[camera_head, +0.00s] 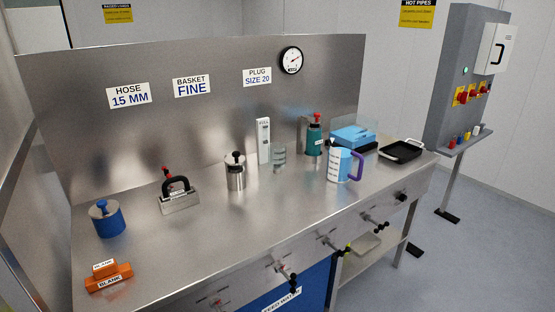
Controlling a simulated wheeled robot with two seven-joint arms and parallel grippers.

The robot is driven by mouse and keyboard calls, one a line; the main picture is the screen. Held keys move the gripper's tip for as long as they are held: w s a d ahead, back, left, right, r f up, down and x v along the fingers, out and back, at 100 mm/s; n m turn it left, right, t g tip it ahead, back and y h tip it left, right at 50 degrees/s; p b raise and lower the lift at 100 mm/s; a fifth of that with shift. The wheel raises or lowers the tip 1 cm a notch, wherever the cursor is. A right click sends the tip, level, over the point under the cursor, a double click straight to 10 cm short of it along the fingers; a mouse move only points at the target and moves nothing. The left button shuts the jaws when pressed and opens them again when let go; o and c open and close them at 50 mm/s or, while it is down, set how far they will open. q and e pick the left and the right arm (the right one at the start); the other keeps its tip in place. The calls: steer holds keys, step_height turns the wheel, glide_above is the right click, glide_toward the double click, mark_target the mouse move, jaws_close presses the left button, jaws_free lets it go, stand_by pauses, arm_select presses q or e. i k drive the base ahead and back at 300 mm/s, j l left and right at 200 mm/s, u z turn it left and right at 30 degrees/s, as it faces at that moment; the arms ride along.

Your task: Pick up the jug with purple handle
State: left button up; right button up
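The jug with the purple handle (340,165) stands upright on the right part of the steel bench, near its front edge. Its body is white and light blue, and its purple handle (358,167) points to the right. Neither of my grippers shows in the head view, and nothing is holding the jug.
The steel bench (215,230) has much free room in front. Behind the jug are a green bottle (314,140) and a blue box (352,137); a black tray (401,151) lies to its right. A steel canister (236,175) stands left. Valves (375,222) project from the bench front.

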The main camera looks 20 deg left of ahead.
mark_target(341, 154)
steer(key=i+l+u, duration=0.25)
steer(key=i+l, duration=0.65)
steer(key=i, duration=0.2)
steer(key=i+l+u, duration=0.25)
steer(key=i+l, duration=0.8)
